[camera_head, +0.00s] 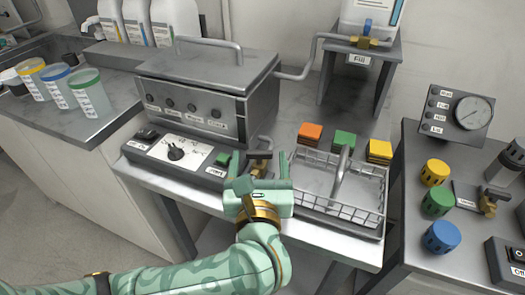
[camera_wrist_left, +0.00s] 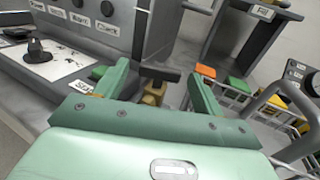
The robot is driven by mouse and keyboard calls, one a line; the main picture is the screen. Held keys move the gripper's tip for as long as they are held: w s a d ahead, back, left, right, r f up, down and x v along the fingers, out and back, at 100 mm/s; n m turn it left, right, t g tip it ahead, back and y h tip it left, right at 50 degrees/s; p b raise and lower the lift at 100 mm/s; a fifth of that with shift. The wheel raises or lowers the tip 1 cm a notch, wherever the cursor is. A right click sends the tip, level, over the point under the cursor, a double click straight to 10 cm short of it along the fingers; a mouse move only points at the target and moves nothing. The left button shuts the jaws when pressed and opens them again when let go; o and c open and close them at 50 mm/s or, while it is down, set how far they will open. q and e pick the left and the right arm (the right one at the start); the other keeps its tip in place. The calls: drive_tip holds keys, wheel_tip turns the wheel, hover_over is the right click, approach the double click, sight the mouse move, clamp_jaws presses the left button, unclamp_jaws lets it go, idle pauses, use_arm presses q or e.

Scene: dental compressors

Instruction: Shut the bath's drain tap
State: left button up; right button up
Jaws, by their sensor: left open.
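The bath (camera_head: 205,70) is a grey metal box with a closed lid and a row of knobs. Its drain tap (camera_head: 263,156), brass with a dark crossbar handle, sticks out at the front right corner. In the left wrist view the tap (camera_wrist_left: 154,92) stands between my fingers, with its handle crosswise between them. My left gripper (camera_head: 265,182) is open at the tap, and I see no clear contact. The gripper hides the tap's lower part in the head view. My right gripper is not in view.
A wire basket (camera_head: 318,205) stands just right of my gripper, with orange, green and yellow blocks behind it. A control panel with a dark knob (camera_head: 176,150) and a green button (camera_head: 224,159) is left. A brass tap with a blue lever (camera_head: 366,40) sits under the white tank.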

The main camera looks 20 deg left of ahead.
use_arm(q)
drive_tip(key=shift+w, duration=0.1)
drive_tip(key=c, duration=1)
drive_tip(key=shift+a+f+m+h+b, duration=0.15)
drive_tip(key=shift+m+h+b, duration=0.15)
drive_tip(key=shift+h, duration=0.2)
drive_tip(key=m+h, duration=0.1)
drive_tip(key=m+h+b, duration=0.1)
drive_tip(key=h, duration=0.1)
drive_tip(key=shift+a+f+t+b, duration=0.1)
drive_tip(key=shift+a+t+b, duration=0.2)
drive_tip(key=shift+t, duration=0.1)
drive_tip(key=m+h+b, duration=0.1)
drive_tip(key=h, duration=0.1)
drive_tip(key=shift+m+h, duration=0.3)
drive_tip(key=shift+r+h, duration=0.25)
drive_tip(key=shift+h, duration=0.05)
drive_tip(key=shift+o, duration=0.2)
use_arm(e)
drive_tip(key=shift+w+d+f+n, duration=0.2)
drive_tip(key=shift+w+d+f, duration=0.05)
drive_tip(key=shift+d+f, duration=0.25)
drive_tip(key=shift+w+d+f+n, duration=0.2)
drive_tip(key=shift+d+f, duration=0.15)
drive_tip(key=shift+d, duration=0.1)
use_arm(q)
drive_tip(key=shift+c, duration=0.2)
